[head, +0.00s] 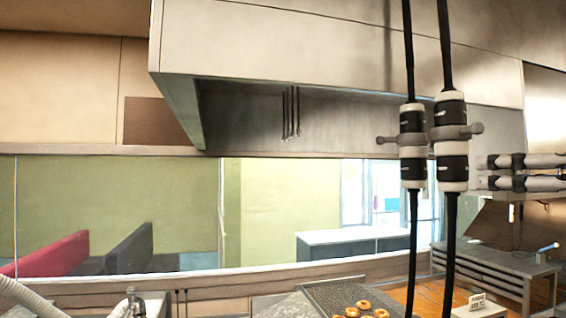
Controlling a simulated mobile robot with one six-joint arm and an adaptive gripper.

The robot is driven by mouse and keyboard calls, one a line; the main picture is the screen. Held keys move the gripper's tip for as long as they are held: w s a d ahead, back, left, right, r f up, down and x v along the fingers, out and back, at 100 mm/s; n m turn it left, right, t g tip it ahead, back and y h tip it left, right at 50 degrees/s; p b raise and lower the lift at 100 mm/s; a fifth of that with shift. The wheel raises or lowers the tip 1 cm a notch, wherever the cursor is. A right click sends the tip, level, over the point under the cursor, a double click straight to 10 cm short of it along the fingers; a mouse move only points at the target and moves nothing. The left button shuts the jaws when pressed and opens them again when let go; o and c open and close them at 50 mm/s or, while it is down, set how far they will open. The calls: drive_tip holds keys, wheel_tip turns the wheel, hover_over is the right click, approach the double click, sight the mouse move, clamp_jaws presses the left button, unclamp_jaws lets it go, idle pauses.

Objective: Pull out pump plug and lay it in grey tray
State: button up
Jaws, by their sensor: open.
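Two black cables hang down at the right of the head view, each with an inline black-and-white connector, a left one (412,160) and a right one (451,160). Each connector looks joined, with cable above and below. A grey bar with knobbed ends (430,135) crosses them at mid-height. Which one is the pump plug, I cannot tell. Similar black-and-white parts (520,183) lie horizontally at the right; what they belong to is unclear. I cannot make out a grey tray. My gripper is not in view.
Several ring doughnuts (352,312) lie on a dark mesh rack (318,292) at the bottom. A small sign (478,300), too small to read surely, stands right of the cables. A grey shelved table (497,270) is at the right. A large hood (270,45) spans the top.

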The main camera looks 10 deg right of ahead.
sight(465, 174)
drive_tip(key=w, duration=0.3)
drive_tip(key=w+p, duration=0.1)
drive_tip(key=w, duration=0.6)
drive_tip(key=shift+w+a+r, duration=0.1)
drive_tip(key=shift+a, duration=0.25)
drive_tip(key=shift+w+p, duration=0.4)
drive_tip(key=shift+w, duration=0.2)
drive_tip(key=shift+c, duration=0.6)
drive_tip(key=c, duration=1.5)
drive_tip(key=shift+o, duration=0.2)
drive_tip(key=shift+f, duration=0.25)
wheel_tip(465, 174, down, 7)
drive_tip(key=b, duration=0.5)
drive_tip(key=shift+r, duration=0.15)
